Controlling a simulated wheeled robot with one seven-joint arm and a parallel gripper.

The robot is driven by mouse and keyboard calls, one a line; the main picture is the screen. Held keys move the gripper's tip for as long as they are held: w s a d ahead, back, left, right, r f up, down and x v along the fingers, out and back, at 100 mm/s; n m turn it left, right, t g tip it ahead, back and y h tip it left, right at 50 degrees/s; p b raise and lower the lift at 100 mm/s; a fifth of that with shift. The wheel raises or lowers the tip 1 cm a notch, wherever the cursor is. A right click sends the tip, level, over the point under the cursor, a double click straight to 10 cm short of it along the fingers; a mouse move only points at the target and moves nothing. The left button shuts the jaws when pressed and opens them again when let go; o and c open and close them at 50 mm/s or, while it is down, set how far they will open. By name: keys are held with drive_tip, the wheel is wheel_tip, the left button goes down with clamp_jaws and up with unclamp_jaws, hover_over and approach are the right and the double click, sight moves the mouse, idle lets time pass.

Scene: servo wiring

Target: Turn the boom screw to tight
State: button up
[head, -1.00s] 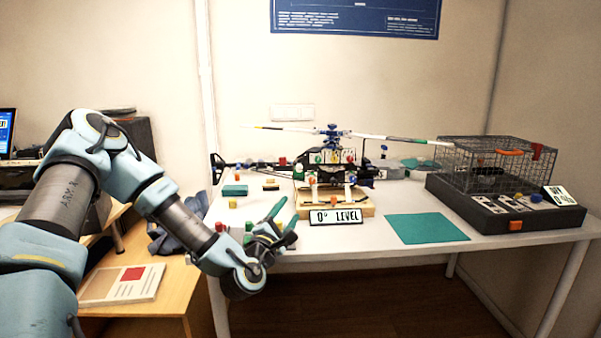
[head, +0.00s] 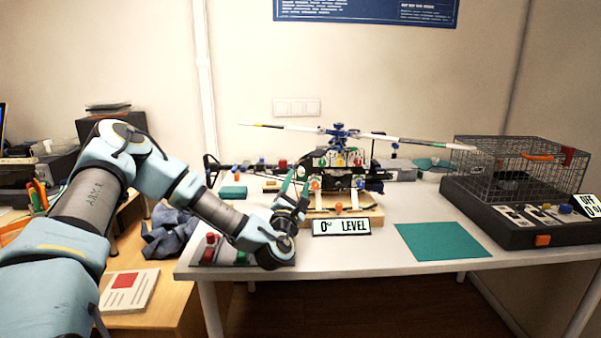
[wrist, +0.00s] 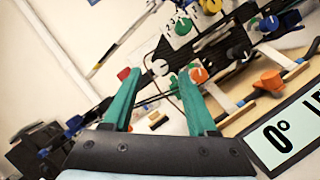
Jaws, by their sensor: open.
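The model helicopter (head: 345,158) stands on a wooden stand (head: 350,217), its black tail boom (head: 240,165) running left. I cannot tell for sure which is the boom screw. My gripper (wrist: 158,82), also in the head view (head: 293,185), is open, with green fingers pointing at the boom and nothing visibly held. Its own body hides part of the boom in the head view.
A "0° LEVEL" sign (head: 341,227) stands before the stand, close right of my gripper. A green mat (head: 443,241) lies to the right, beside a wire cage (head: 515,166) on a black base. A tray with red and green items (head: 215,250) is partly behind my forearm.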

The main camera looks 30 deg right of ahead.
sight(301, 173)
drive_tip(key=shift+p+x, duration=0.35)
drive_tip(key=shift+x, duration=1.5)
clamp_jaws()
